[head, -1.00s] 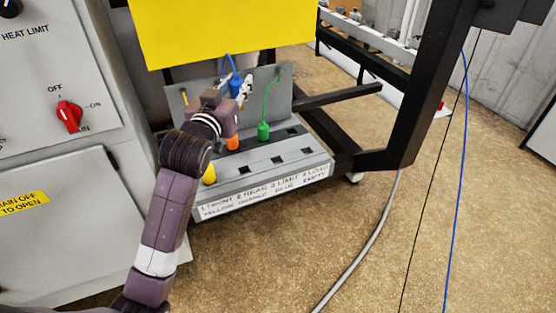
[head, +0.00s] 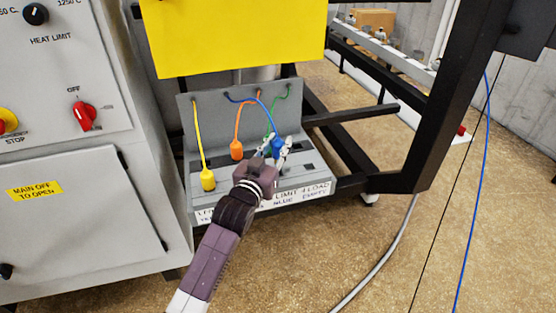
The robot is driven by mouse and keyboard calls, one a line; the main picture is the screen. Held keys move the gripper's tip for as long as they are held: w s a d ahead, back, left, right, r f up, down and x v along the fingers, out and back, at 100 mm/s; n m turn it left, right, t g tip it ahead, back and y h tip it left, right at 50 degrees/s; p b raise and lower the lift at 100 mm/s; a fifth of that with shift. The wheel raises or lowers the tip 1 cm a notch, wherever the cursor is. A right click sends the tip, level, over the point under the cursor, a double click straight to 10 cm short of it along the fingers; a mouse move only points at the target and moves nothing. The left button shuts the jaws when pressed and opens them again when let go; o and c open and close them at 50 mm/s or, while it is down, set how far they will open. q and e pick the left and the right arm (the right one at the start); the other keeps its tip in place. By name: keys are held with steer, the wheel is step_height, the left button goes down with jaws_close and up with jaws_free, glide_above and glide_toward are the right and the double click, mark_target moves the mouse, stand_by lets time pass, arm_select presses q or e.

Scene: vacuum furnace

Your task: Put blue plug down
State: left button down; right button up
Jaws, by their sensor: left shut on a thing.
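The blue plug (head: 277,147) on its blue cord is in the head view, between the fingers of my left gripper (head: 274,151). The gripper is shut on it, over the right part of the grey socket panel (head: 206,117). The plug's lower end is hidden by the gripper, so I cannot tell whether it touches the panel. The yellow plug (head: 208,180) stands at the panel's front left. The orange plug (head: 236,149) stands further back, left of the blue plug. The green plug is mostly hidden behind the blue plug, with its green cord (head: 274,116) showing. My right gripper is not in view.
A yellow board (head: 235,35) hangs above the panel. The grey cabinet (head: 70,190) with red switch stands close on the left. A black frame post (head: 447,100) rises on the right. A label strip (head: 303,192) runs along the panel's front, partly covered by my arm.

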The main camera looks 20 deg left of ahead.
arm_select(q)
steer(key=shift+f, duration=0.85)
step_height(320, 180, down, 4)
steer(key=shift+r, duration=0.1)
steer(key=shift+f, duration=0.3)
steer(key=c, duration=1.6)
jaws_free()
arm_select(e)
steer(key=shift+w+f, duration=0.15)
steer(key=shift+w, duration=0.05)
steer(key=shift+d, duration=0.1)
